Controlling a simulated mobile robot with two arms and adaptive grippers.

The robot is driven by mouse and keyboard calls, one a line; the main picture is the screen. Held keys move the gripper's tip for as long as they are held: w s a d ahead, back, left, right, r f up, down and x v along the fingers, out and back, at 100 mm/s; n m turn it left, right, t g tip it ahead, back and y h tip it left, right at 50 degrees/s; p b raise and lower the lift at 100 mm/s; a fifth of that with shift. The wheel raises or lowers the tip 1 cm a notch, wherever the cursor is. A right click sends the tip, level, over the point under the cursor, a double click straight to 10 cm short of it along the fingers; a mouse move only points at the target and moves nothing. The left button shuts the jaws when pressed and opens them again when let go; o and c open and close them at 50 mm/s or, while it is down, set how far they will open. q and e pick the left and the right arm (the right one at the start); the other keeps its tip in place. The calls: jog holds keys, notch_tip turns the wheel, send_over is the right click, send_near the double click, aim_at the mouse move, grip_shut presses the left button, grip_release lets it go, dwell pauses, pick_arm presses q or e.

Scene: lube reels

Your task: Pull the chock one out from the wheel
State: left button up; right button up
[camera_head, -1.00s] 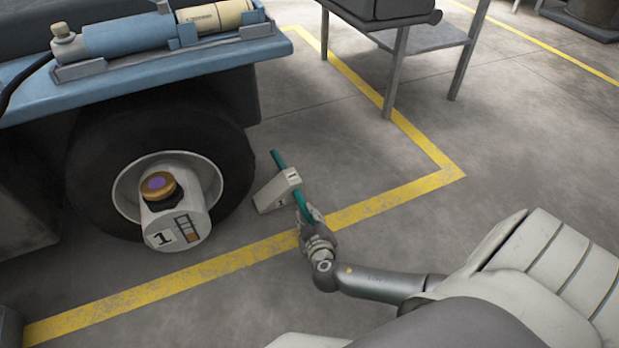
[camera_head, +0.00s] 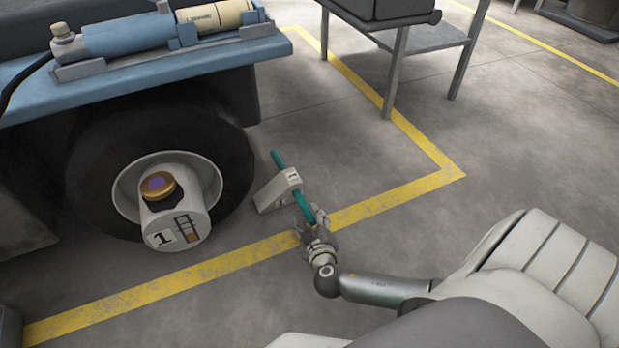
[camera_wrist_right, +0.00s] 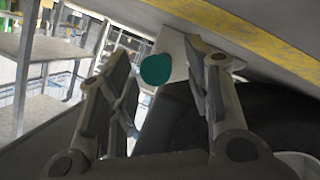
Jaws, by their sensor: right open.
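Chock one (camera_head: 279,191) is a pale wedge marked 1 with a teal bar handle (camera_head: 276,160) through its top. It sits on the floor to the right of the black wheel (camera_head: 226,150), with a small gap seeming to show between them. My right gripper (camera_head: 305,215) is at the near end of the teal handle. In the right wrist view the gripper (camera_wrist_right: 165,85) is open, and the handle's round end (camera_wrist_right: 157,70) shows between its fingers; I cannot tell whether they touch it. My left gripper is not in view.
A pale cylinder marked 1 (camera_head: 177,222) stands out in front of the wheel hub. The blue cart body (camera_head: 150,85) overhangs the wheel. A grey metal table (camera_head: 430,38) stands at the back.

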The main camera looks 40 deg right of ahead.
jog(key=shift+v, duration=2.95)
